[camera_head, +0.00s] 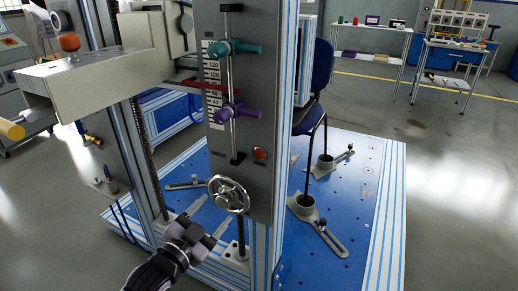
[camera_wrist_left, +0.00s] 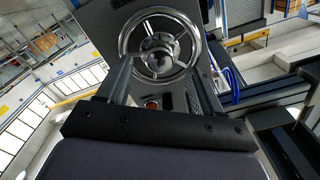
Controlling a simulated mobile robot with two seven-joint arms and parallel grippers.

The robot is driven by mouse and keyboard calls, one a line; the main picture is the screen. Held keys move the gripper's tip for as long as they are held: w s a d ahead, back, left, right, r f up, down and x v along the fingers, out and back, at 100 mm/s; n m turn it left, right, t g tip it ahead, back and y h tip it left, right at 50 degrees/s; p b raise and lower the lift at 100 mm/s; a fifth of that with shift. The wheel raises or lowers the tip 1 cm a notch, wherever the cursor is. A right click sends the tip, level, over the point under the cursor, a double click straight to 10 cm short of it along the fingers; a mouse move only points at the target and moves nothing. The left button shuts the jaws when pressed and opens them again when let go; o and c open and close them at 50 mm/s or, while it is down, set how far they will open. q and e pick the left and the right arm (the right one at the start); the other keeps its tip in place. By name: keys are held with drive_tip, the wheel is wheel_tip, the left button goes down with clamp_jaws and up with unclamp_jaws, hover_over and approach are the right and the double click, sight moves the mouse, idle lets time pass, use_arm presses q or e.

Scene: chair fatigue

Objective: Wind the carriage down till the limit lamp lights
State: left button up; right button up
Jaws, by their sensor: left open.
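The chrome handwheel (camera_head: 229,194) is on the lower front of the grey panel (camera_head: 258,95). My left gripper (camera_head: 212,217) is open just in front of its lower left side. In the left wrist view, the handwheel (camera_wrist_left: 160,46) lies ahead of and between the open fingers (camera_wrist_left: 160,82), with nothing gripped. The beige carriage (camera_head: 95,77) is up on the column, its red pointer (camera_head: 205,87) between the teal stop (camera_head: 232,48) and the purple stop (camera_head: 236,113). The limit lamp (camera_head: 259,154) is dull orange-red, without a clear glow. My right gripper is out of view.
A blue base plate (camera_head: 363,180) bears the frame and round foot cups (camera_head: 303,203) under a blue chair (camera_head: 321,65). Tables (camera_head: 369,55) stand far off at the back right. The floor at right is clear.

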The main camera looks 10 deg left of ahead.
use_arm(q)
drive_tip(key=shift+m, duration=0.3)
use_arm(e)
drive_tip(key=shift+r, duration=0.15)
use_arm(q)
drive_tip(key=shift+r+m+p, duration=0.15)
drive_tip(key=shift+m+p, duration=0.15)
drive_tip(key=shift+m, duration=1.4)
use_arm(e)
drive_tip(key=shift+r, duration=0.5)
use_arm(q)
drive_tip(key=shift+w, duration=0.1)
